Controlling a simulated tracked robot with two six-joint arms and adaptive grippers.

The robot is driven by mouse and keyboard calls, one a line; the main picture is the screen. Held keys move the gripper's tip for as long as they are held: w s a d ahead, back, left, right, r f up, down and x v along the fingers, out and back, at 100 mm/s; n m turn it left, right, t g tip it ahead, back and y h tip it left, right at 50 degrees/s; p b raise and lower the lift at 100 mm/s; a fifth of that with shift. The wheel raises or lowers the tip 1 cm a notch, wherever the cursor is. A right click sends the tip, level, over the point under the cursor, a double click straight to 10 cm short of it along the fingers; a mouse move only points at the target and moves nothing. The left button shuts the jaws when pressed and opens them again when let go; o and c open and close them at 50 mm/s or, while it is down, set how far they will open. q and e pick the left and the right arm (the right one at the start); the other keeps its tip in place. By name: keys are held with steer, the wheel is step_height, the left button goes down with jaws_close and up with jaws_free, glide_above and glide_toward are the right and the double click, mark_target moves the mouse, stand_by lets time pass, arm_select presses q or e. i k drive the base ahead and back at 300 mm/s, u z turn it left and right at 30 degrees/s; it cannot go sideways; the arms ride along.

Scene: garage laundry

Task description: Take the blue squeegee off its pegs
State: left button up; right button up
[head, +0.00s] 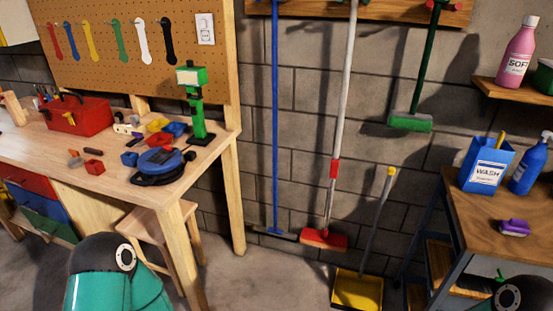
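The blue squeegee (275,120) hangs upright against the grey block wall, just right of the workbench. Its long blue handle runs up past the top edge of the view, in front of the left part of the wooden rail (390,9). Its dark flat head (275,234) is at the bottom, near the floor. The pegs that hold it cannot be made out. Neither of my grippers is in view; only parts of my arms show at the bottom left and the bottom right corner.
A red-headed broom (323,239) hangs close right of the squeegee, then a green brush (410,122). A yellow dustpan (357,289) stands below. The workbench (210,158) and stool (150,222) are left. A side table (500,208) with bottles is right. Floor before the squeegee looks clear.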

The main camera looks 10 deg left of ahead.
mark_target(274, 233)
steer(key=k, duration=0.5)
steer(key=u, duration=0.45)
steer(key=i, duration=1.2)
steer(key=z, duration=0.3)
steer(key=i, duration=1.05)
steer(key=z, duration=0.85)
steer(key=k, duration=0.75)
steer(key=z, duration=0.15)
steer(key=i, duration=0.6)
